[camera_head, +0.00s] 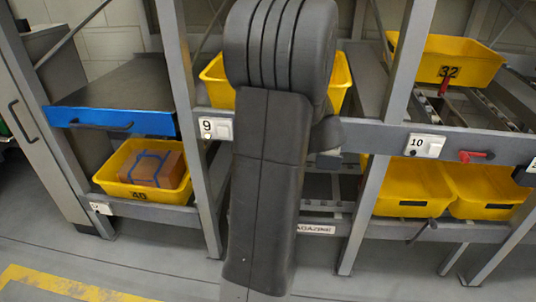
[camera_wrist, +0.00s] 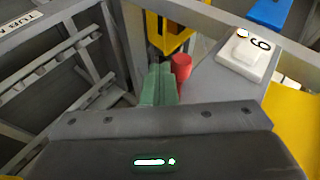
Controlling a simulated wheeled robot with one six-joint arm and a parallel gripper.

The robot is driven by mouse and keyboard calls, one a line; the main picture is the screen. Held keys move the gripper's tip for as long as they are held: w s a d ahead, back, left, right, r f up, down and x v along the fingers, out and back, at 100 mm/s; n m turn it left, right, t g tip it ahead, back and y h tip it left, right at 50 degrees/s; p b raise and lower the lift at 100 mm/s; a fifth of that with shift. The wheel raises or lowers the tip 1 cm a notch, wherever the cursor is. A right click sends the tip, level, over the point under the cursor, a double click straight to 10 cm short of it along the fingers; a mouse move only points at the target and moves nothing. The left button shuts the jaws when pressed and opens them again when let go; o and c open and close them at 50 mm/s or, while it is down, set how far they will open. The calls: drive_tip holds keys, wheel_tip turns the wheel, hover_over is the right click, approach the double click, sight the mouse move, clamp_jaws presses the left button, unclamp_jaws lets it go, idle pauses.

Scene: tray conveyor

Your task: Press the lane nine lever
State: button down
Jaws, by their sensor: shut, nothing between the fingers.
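The lane nine label plate (camera_head: 216,128) is on the grey rail left of my arm in the head view. It also shows, turned around, in the wrist view (camera_wrist: 247,55). A red lever knob (camera_wrist: 181,67) stands between that plate and my gripper (camera_wrist: 159,80) in the wrist view. My green fingers are shut and empty, with their tips right beside the red knob. I cannot tell whether they touch it. In the head view my arm hides the lane nine lever and my gripper.
A yellow tray (camera_head: 340,82) sits behind my arm in lane nine. Lane ten has a plate (camera_head: 425,146) and a red lever (camera_head: 476,156) to the right. Grey uprights (camera_head: 376,150) flank the lane. A blue-fronted shelf (camera_head: 110,119) is at left.

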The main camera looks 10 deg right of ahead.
idle(0.8)
drive_tip(key=p+v, duration=0.4)
drive_tip(key=v, duration=0.9)
drive_tip(key=shift+s+d+r, duration=0.2)
drive_tip(key=shift+s+d, duration=0.05)
drive_tip(key=shift+a+f, duration=0.1)
drive_tip(key=b+x, duration=0.4)
drive_tip(key=x, duration=0.9)
drive_tip(key=shift+w+a+f, duration=0.15)
drive_tip(key=shift+w, duration=0.15)
drive_tip(key=shift+s, duration=0.1)
